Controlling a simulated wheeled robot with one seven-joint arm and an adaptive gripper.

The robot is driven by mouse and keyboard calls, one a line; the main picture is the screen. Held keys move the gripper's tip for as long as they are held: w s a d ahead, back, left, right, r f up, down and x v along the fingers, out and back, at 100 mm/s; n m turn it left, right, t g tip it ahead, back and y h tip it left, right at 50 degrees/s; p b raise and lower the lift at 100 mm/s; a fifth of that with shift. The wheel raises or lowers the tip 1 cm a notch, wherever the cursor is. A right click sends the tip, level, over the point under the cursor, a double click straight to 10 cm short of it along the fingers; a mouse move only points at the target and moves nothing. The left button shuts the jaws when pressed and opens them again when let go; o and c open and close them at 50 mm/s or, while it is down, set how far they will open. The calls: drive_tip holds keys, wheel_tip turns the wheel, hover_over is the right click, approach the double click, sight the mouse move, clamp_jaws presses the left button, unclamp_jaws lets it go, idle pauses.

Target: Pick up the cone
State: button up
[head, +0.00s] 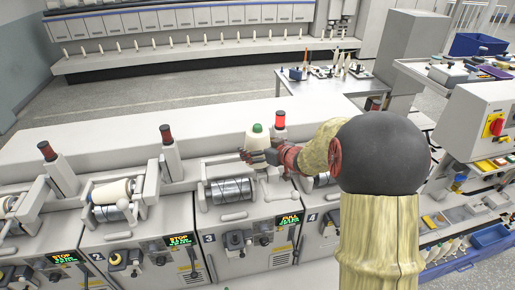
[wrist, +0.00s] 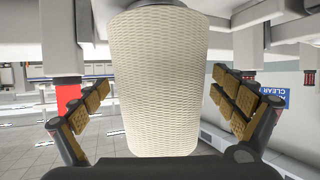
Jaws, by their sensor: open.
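The cone (head: 256,138) is a cream, woven-looking yarn cone with a green tip in the head view. In the wrist view the cone (wrist: 157,80) fills the middle, between the two padded fingers. My gripper (head: 247,155) reaches in from the right at the cone's near side. My gripper (wrist: 160,112) is open, with a visible gap between each finger and the cone's sides.
A lit red lamp post (head: 279,122) stands just right of the cone. Another lamp post (head: 170,150) stands to the left. A wound bobbin (head: 113,191) sits on unit 2. A grey table (head: 315,88) with small items is behind. The ledge left of the cone is largely clear.

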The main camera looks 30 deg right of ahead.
drive_tip(key=shift+c, duration=0.7)
drive_tip(key=c, duration=1.5)
drive_tip(key=shift+r, duration=0.1)
